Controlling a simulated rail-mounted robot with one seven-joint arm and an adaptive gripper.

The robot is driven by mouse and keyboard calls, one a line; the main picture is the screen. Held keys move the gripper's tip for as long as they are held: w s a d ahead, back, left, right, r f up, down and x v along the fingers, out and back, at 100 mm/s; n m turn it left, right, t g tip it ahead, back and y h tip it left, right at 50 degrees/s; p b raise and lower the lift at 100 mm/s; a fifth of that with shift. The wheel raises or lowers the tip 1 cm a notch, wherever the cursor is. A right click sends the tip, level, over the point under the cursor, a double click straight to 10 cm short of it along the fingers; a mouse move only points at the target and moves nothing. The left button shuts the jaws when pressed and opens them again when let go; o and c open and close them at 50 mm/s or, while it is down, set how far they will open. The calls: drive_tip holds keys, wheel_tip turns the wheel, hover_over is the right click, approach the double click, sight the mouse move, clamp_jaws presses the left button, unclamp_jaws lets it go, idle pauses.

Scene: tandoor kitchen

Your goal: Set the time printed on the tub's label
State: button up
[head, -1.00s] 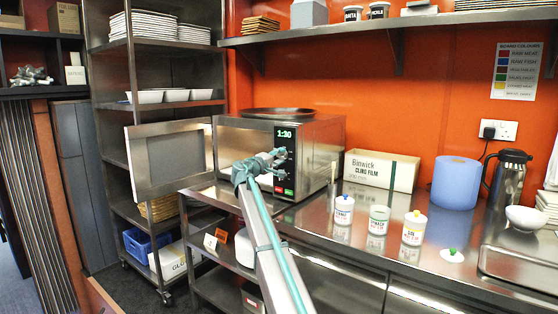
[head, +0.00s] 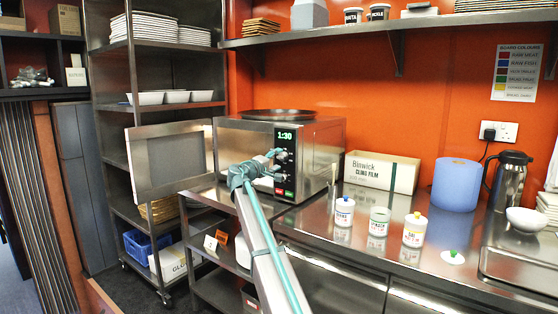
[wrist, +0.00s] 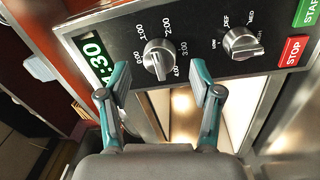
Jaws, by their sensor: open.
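The microwave (head: 245,150) stands on the counter with its door (head: 168,160) swung open to the left. In the head view my gripper (head: 274,164) is at the control panel.
A second knob (wrist: 242,43), a red STOP button (wrist: 293,51) and a green START button (wrist: 309,12) share the panel. A cling film box (head: 382,172), a blue roll (head: 456,184) and a flask (head: 509,180) stand right of the microwave. A round tray (head: 279,114) lies on top.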

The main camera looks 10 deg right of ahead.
drive_tip(key=v, duration=1)
